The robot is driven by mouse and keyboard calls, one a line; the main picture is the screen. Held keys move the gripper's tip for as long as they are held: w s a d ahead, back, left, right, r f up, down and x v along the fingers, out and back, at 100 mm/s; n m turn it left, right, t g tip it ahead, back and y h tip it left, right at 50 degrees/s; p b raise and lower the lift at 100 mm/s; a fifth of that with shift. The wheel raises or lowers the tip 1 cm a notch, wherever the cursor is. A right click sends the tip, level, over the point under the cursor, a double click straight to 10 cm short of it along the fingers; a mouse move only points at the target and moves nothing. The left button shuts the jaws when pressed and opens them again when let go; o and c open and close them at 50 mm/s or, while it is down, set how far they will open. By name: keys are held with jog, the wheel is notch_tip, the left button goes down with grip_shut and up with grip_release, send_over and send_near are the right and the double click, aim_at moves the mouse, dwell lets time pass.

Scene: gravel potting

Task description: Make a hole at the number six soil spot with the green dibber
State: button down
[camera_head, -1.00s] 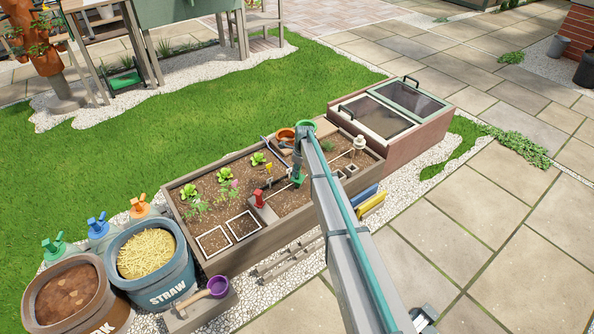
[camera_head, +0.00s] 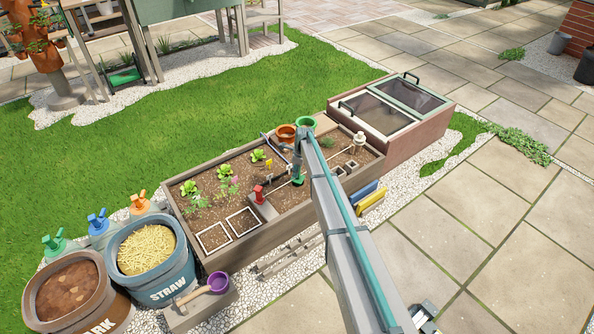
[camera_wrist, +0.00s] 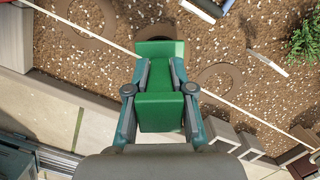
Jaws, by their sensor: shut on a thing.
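My gripper (camera_wrist: 160,92) is shut on the green dibber (camera_wrist: 160,108), whose green block-like grip sits between the two fingers. In the head view my gripper (camera_head: 298,170) is over the middle of the raised bed, with green (camera_head: 298,181) showing below it. The dibber's tip is hidden, so I cannot tell whether it touches the soil. In the wrist view the soil (camera_wrist: 140,25) shows ring-shaped marks, one right of the dibber (camera_wrist: 215,82) and another at upper left (camera_wrist: 97,20). A dark patch lies just beyond the dibber's top edge. No spot number is legible.
The raised bed (camera_head: 265,245) holds seedlings (camera_head: 190,188), a red-topped object (camera_head: 258,192) and white-framed squares (camera_head: 213,237). Orange (camera_head: 286,132) and green (camera_head: 305,123) pots stand at its back edge. A white cord (camera_wrist: 105,38) crosses the soil. Small square pots (camera_wrist: 222,138) sit at right.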

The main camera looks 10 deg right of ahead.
jog(key=shift+f, duration=1.4)
jog(key=shift+r+p, duration=3.15)
jog(key=shift+r, duration=2.05)
jog(key=shift+r+p, duration=1.55)
jog(key=shift+r, duration=0.95)
